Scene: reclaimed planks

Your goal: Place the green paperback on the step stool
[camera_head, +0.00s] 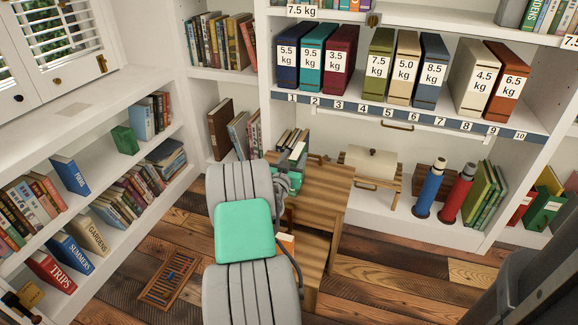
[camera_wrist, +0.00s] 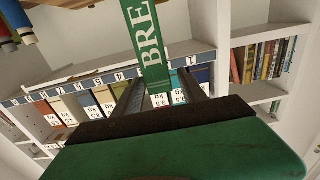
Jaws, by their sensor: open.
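The green paperback (camera_wrist: 148,45), with white letters "BRE" on its spine, shows in the wrist view, reaching down from the top edge to between the two dark fingers. My gripper (camera_wrist: 162,78) is open, with a finger on each side of the spine; I cannot tell whether either touches it. In the head view, my grey arm partly hides the gripper, which is near a few small upright books (camera_head: 292,139). A wooden piece with stepped levels (camera_head: 322,183), which looks like the step stool, stands right of my arm; its lower part is partly hidden.
White shelves with numbered binders (camera_head: 380,68) stand behind. A small wooden rack with a cream box (camera_head: 370,162), a blue cylinder (camera_head: 430,187) and a red cylinder (camera_head: 457,192) are to the right. A slatted wooden grate (camera_head: 170,278) lies at left. Plank floor (camera_head: 390,285) is clear at right.

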